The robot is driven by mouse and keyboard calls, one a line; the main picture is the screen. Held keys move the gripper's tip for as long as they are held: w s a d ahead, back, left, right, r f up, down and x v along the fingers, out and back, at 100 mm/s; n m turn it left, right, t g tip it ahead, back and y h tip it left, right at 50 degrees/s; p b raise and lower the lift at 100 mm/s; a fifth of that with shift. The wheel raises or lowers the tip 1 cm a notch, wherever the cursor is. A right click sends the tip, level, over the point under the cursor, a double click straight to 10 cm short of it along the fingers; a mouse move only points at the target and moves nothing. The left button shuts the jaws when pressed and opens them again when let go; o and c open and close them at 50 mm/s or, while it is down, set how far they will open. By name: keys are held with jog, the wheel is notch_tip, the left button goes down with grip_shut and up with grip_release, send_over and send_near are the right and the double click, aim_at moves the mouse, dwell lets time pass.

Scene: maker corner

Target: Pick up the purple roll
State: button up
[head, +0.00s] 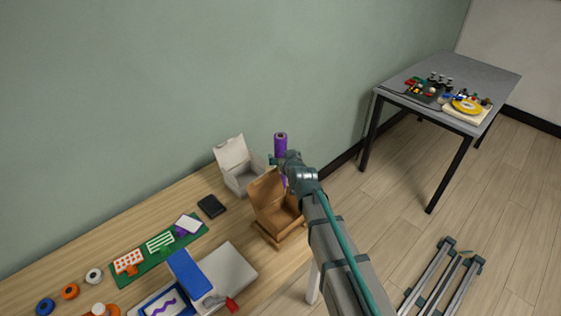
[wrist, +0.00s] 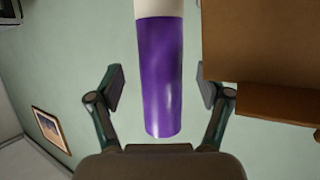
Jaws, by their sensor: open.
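The purple roll (head: 280,145) stands upright by the wall, near the far end of the wooden workbench, with a hole in its top end. In the wrist view the roll (wrist: 158,75) has a white section at the upper picture edge. My gripper (wrist: 162,88) is open, with one finger on each side of the roll and a visible gap on both sides. In the head view my gripper (head: 283,161) covers the middle of the roll, and its lower part is largely hidden. I cannot tell what the roll stands on.
An open white box (head: 238,176) stands to the left. A green board (head: 140,272), a blue-and-white machine (head: 188,270) and small spools are farther left on the workbench.

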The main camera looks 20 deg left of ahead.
jog(key=p+x, duration=0.1)
jog(key=x, duration=0.2)
jog(key=shift+w+a+r, duration=0.1)
jog(key=shift+w+a, duration=0.05)
grip_shut()
dwell(0.3)
